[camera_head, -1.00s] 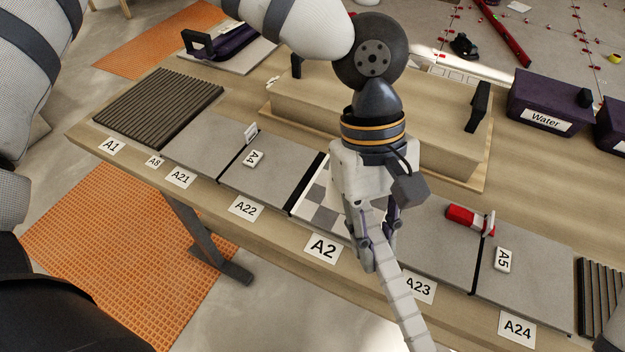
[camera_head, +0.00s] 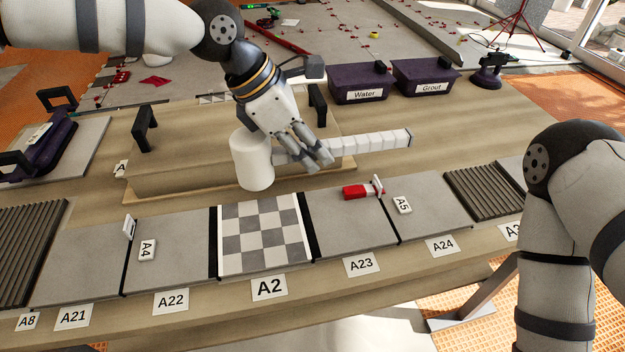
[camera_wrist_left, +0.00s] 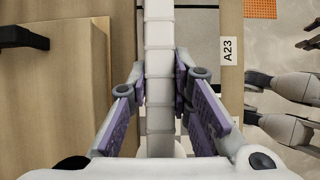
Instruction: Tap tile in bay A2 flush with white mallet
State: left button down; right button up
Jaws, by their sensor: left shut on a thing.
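The grey and white checkered tile (camera_head: 262,235) lies in bay A2, behind the A2 label (camera_head: 269,287). Dark gaps run along its left and right sides. I cannot tell whether it is level with its neighbours. My left gripper (camera_head: 312,156) is shut on the handle of the white mallet (camera_head: 253,162). The mallet is held behind the tile row, its head at the left and its segmented handle pointing right. In the left wrist view the handle (camera_wrist_left: 159,70) runs between the fingers (camera_wrist_left: 160,95).
Plain grey tiles flank the bay. A red and white tool (camera_head: 358,191) lies on the A23 tile, and a small white upright piece (camera_head: 129,227) stands near A4. A wooden block with black handles (camera_head: 145,130) and purple Water (camera_head: 358,84) and Grout (camera_head: 426,76) bins stand behind.

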pick_arm(q)
jog(key=shift+w+f, duration=0.1)
jog(key=shift+f, duration=0.15)
notch_tip(320, 180, down, 8)
jog(key=shift+d+r+b, duration=0.1)
jog(key=shift+b, duration=0.7)
notch_tip(320, 180, up, 5)
jog(key=shift+p, duration=0.5)
pick_arm(e)
jog(key=shift+s+f, duration=0.3)
jog(key=shift+f, duration=0.05)
pick_arm(q)
notch_tip(320, 180, down, 7)
jog(key=shift+f+b, duration=0.1)
jog(key=shift+b, duration=0.6)
notch_tip(320, 180, up, 6)
jog(key=shift+r+p, duration=0.1)
jog(key=shift+p, duration=0.55)
pick_arm(e)
jog(key=shift+s+f, duration=0.1)
